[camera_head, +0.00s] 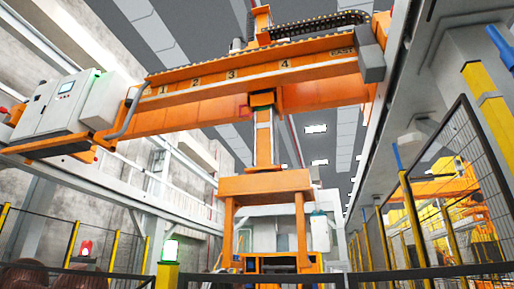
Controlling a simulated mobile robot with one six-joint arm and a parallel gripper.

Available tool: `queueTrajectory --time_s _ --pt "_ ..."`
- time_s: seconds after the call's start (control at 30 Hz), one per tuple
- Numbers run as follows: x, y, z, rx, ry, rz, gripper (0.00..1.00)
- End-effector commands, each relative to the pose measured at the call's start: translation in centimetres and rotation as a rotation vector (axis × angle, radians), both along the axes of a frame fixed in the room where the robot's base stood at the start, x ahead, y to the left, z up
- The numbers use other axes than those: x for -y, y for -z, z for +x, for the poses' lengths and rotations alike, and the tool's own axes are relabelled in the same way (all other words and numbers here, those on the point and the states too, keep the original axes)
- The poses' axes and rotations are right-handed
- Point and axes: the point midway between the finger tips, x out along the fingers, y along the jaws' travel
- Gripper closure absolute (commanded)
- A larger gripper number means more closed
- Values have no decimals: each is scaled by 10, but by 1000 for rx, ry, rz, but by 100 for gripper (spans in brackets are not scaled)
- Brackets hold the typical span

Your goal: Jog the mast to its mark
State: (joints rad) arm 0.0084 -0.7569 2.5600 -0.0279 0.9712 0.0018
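The orange mast (264,137) hangs upright below the gantry beam (215,82). The beam carries the marks 1, 2, 3 (231,74) and 4 (284,63) from left to right. In this view from below, the mast appears between 3 and 4, nearer 4; which mark it truly lines up with I cannot tell. An orange two-legged frame (264,184) is at the mast's lower end. A grey control cabinet (65,103) with a small screen (66,88) sits at the beam's left end. My gripper is not in view.
A black mesh fence with yellow posts (413,217) runs along the right, with an orange machine (455,200) behind it. A dark rail crosses the bottom.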

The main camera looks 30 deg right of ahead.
Motion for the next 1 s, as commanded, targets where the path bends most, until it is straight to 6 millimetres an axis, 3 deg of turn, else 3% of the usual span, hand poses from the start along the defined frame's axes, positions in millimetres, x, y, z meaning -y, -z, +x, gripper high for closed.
queueTrajectory --time_s 0.3,0.5,1.0 --pt "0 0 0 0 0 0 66" --pt "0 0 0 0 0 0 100" --pt "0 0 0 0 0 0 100"
